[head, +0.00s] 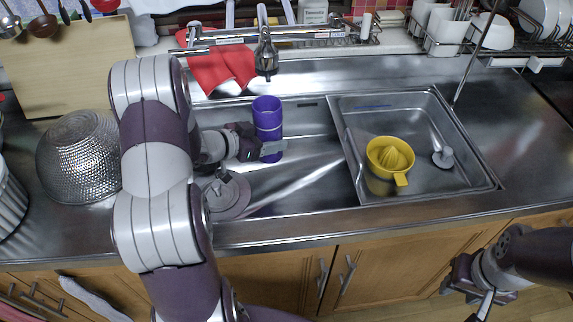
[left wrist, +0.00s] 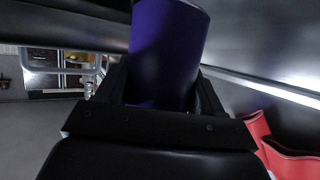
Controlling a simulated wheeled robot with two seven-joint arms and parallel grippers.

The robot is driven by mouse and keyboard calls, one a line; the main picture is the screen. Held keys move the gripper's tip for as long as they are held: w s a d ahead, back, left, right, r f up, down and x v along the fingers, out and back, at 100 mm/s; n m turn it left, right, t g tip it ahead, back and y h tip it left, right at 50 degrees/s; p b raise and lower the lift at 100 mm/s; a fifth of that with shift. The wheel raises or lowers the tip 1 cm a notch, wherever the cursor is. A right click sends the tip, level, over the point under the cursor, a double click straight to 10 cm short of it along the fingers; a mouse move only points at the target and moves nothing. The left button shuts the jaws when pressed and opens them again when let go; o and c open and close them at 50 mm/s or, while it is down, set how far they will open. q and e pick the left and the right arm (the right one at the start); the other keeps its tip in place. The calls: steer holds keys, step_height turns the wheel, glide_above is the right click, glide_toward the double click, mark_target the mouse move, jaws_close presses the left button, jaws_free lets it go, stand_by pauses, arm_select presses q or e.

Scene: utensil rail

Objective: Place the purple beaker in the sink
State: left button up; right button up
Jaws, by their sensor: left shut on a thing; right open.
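The purple beaker (head: 267,118) is upright in the head view, over the left basin of the steel sink (head: 310,190). My left gripper (head: 268,148) is shut on the beaker near its lower part. In the left wrist view the beaker (left wrist: 168,50) stands between the two dark fingers (left wrist: 160,95). Whether the beaker's base touches the basin floor cannot be told. My right gripper (head: 480,290) is open and empty at the lower right, in front of the counter and away from the sink.
The right basin holds a yellow juicer (head: 390,160) and a grey stopper (head: 443,157). The faucet (head: 265,55) and red cloth (head: 218,68) are behind the beaker. A metal bowl (head: 78,158) stands at left. A dish rack (head: 445,40) is at back right.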

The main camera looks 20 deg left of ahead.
arm_select(q)
steer(key=shift+w+d+f+b, duration=0.1)
steer(key=shift+w+f+b, duration=0.15)
steer(key=shift+f, duration=0.35)
steer(key=shift+w+d+f+b, duration=0.1)
steer(key=shift+w+f+b, duration=0.1)
steer(key=shift+f, duration=0.35)
step_height(320, 180, down, 8)
steer(key=shift+s+r+b, duration=0.1)
steer(key=shift+b, duration=0.65)
steer(key=shift+a+r, duration=0.1)
arm_select(e)
steer(key=shift+w+d+f, duration=0.1)
steer(key=shift+w+f, duration=0.1)
steer(key=shift+f, duration=0.4)
steer(key=shift+w+f, duration=0.15)
steer(key=shift+f, duration=0.4)
arm_select(q)
steer(key=o, duration=1.3)
steer(key=shift+s+a+r, duration=0.2)
steer(key=shift+s, duration=0.05)
steer(key=p+v, duration=0.1)
steer(key=v, duration=0.5)
steer(key=shift+s+a+r, duration=0.1)
steer(key=shift+s+a, duration=0.05)
steer(key=shift+s, duration=0.2)
arm_select(e)
steer(key=shift+r, duration=0.55)
